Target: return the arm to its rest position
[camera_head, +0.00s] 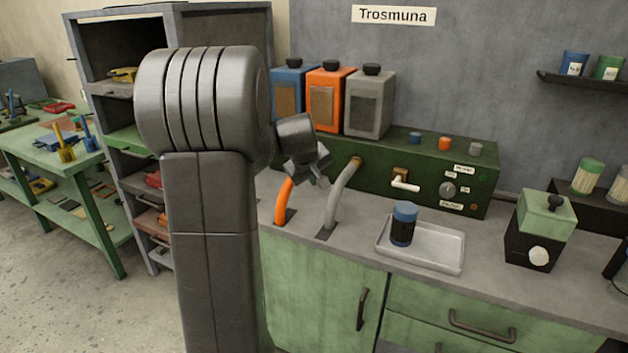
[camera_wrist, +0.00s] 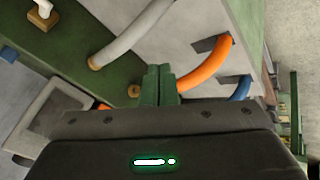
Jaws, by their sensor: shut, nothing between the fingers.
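My arm (camera_head: 212,200) stands raised in the left middle of the head view and hides part of the counter and shelf behind it. My gripper (camera_head: 321,180) shows to the right of the arm, above the counter and near the tops of the orange hose (camera_head: 282,203) and the grey hose (camera_head: 338,195). In the wrist view the green fingers of my gripper (camera_wrist: 158,84) are together with nothing between them. The orange hose (camera_wrist: 206,64) is just right of the fingers there, and the grey hose (camera_wrist: 130,35) is above them. I cannot tell whether anything touches.
A green machine (camera_head: 440,160) with a white lever (camera_head: 405,185) stands behind the hoses. A blue-and-black jar (camera_head: 403,225) stands on a metal tray (camera_head: 450,250). Blue (camera_head: 290,92), orange (camera_head: 325,98) and grey (camera_head: 370,103) canisters stand behind my gripper. A shelf unit (camera_head: 93,45) stands at left.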

